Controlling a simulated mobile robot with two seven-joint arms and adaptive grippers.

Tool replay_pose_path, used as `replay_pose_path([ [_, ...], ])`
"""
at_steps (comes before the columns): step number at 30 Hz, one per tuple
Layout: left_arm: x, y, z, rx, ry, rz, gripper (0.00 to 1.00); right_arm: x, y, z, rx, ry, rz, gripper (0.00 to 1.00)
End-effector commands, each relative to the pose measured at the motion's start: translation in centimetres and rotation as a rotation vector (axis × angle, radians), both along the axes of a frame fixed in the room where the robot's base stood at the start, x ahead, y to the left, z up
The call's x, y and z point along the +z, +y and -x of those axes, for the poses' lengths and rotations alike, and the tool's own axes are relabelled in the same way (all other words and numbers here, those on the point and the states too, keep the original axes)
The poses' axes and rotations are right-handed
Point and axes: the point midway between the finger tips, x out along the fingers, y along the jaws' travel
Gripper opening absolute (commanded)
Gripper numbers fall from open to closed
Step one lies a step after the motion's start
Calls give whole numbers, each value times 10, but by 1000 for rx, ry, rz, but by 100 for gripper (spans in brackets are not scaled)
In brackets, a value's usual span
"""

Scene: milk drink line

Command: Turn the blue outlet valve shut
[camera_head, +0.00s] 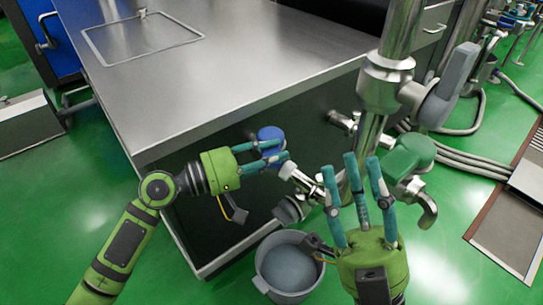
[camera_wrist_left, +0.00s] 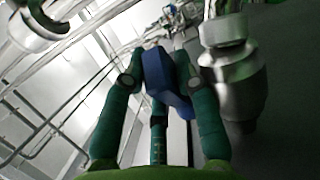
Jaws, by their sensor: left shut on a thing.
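The blue outlet valve handle (camera_head: 269,134) sits beside the dark side of the steel counter, on a metal pipe fitting (camera_head: 299,181). My left gripper (camera_head: 281,150) is shut on the handle, and its teal fingers cover part of it. In the left wrist view the blue handle (camera_wrist_left: 164,80) lies between the fingers of the left gripper (camera_wrist_left: 158,75), touching or very close to them. My right gripper (camera_head: 356,168) is in front of the vertical pipe, with its fingers apart and nothing seen between them.
A grey bucket (camera_head: 288,267) stands on the green floor below the fitting. A green valve handle (camera_head: 405,155) and a grey handle (camera_head: 447,86) are on the piping at right. The steel counter (camera_head: 220,50) fills the upper left. Hoses (camera_head: 465,160) run at far right.

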Motion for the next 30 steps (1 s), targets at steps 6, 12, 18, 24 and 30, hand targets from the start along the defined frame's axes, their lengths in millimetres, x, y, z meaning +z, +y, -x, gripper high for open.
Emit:
replay_pose_path([
  [6, 0, -2, 2, -9, 2, 0, 0, 0, -1, 0, -1, -5, -4, 40],
  [12, 0, -2, 2, -9, 2, 0, 0, 0, -1, 0, -1, -6, -2, 40],
  [18, 0, -1, 1, -8, 2, 0, 54, 0, -1, 0, -1, -6, -2, 40],
  [24, 0, 0, 1, -5, 1, 0, 54, 0, -1, 0, -2, -4, -2, 40],
  [30, -1, 14, 6, -2, 0, -3, 54, -1, -1, 0, -1, -1, -4, 40],
])
